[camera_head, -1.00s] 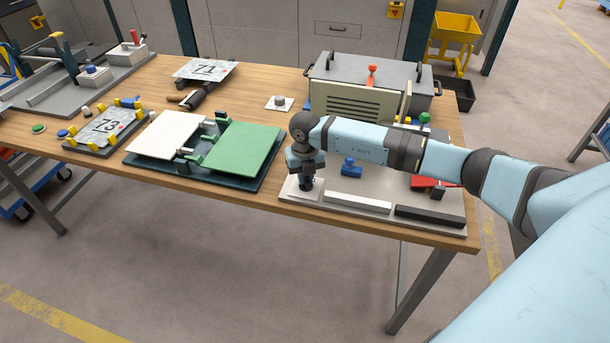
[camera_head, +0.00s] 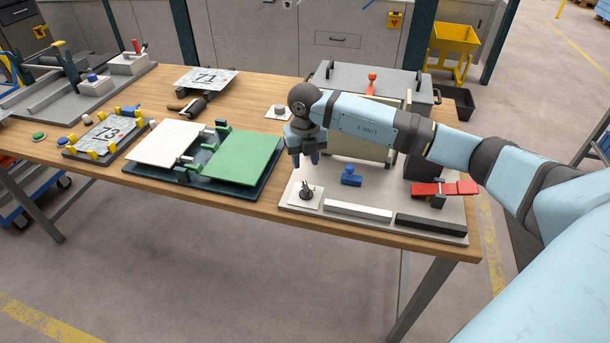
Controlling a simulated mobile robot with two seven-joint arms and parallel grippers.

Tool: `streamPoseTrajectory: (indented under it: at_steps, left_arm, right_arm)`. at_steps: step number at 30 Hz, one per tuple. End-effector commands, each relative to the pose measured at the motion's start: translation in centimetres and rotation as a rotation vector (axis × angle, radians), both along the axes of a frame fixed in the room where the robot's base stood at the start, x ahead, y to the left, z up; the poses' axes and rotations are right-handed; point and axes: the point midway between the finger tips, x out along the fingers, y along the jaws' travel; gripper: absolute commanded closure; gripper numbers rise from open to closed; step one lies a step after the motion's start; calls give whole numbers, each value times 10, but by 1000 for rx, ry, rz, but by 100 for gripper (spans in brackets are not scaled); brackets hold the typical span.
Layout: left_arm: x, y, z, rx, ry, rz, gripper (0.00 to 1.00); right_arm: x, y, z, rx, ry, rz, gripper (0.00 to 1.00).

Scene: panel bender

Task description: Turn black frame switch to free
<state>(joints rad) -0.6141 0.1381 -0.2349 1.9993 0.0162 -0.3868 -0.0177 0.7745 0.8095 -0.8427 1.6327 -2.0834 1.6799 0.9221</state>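A small black switch (camera_head: 306,194) stands on a white square plate at the front left corner of the light grey base (camera_head: 352,225). I take it for the black frame switch; its setting is too small to read. My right gripper (camera_head: 306,162) points down above and slightly behind this switch, apart from it. Its fingers show a small gap and hold nothing visible. My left gripper is not in view.
On the base are a blue block (camera_head: 351,176), a white bar (camera_head: 358,212), a black bar (camera_head: 430,224) and a red lever (camera_head: 444,188). A green panel (camera_head: 241,157) lies to the left. Another knob (camera_head: 279,111) stands behind my gripper.

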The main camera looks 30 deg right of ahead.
Motion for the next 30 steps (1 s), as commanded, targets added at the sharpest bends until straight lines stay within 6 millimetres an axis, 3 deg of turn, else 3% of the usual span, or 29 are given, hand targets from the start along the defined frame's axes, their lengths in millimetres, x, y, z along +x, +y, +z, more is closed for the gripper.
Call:
streamPoseTrajectory:
  at_steps: [3,9,27,30]
  left_arm:
    - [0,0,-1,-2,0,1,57]
    - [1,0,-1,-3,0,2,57]
    - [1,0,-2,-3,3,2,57]
    - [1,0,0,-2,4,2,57]
  right_arm:
    - [0,-1,22,-1,-3,1,62]
    - [0,0,43,0,-1,-1,62]
    - [0,0,46,1,0,0,62]
    - [-3,10,41,40,6,21,62]
